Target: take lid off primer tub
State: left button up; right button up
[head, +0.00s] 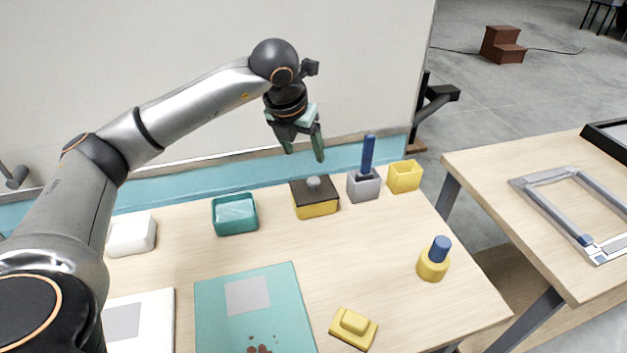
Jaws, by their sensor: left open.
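The likely primer tub (318,210) is a yellow box at the back of the wooden table. Its dark lid (328,190) with a round grey knob (313,182) sits on top of it. My left gripper (305,153) is open and empty, in the air above the tub, fingers pointing down. It is apart from the knob. My right gripper is not in view.
On the table (290,247) stand a teal tub (235,228), a white box (131,247), a grey holder (364,187) with an upright blue handle, a yellow open box (405,176), a yellow pot (432,265), a yellow block (353,328) and a teal panel (215,328).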

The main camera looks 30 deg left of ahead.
pick_arm(q)
send_over(313, 179)
jog(key=s, duration=0.3)
jog(key=f, duration=0.6)
jog(key=shift+d+p, duration=0.2)
jog(key=shift+p, duration=0.1)
jog(key=p+x, duration=0.1)
jog(key=x, duration=0.4)
jog(key=shift+w+f, duration=0.25)
grip_shut()
